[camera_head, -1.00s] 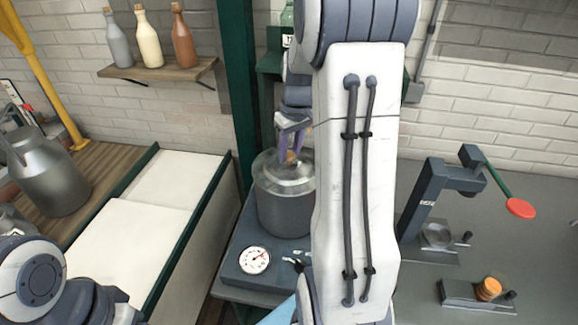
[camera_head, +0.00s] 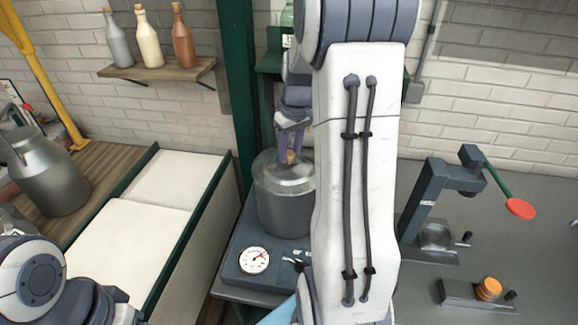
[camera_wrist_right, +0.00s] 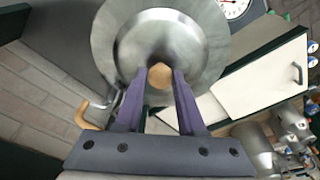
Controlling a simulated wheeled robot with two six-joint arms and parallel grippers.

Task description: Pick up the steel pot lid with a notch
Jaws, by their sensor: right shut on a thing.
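The round steel lid (camera_head: 284,177) is at the top of the grey pot (camera_head: 283,212) in the head view. I cannot tell whether it still touches the rim. My right gripper (camera_head: 290,159) comes down from above with its purple fingers shut on the lid's wooden knob. In the right wrist view the lid (camera_wrist_right: 180,40) fills the upper middle. Its knob (camera_wrist_right: 160,76) sits between the fingertips of the right gripper (camera_wrist_right: 159,82). I cannot make out the notch. My left arm shows at the lower left of the head view, but its gripper is out of view.
The pot stands on a scale (camera_head: 236,268) with a round dial (camera_head: 254,260). A white-topped counter (camera_head: 120,232) lies to its left. A green post (camera_head: 239,90) rises close behind. A press with a red-ended lever (camera_head: 440,190) stands right. My right arm hides part of the pot.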

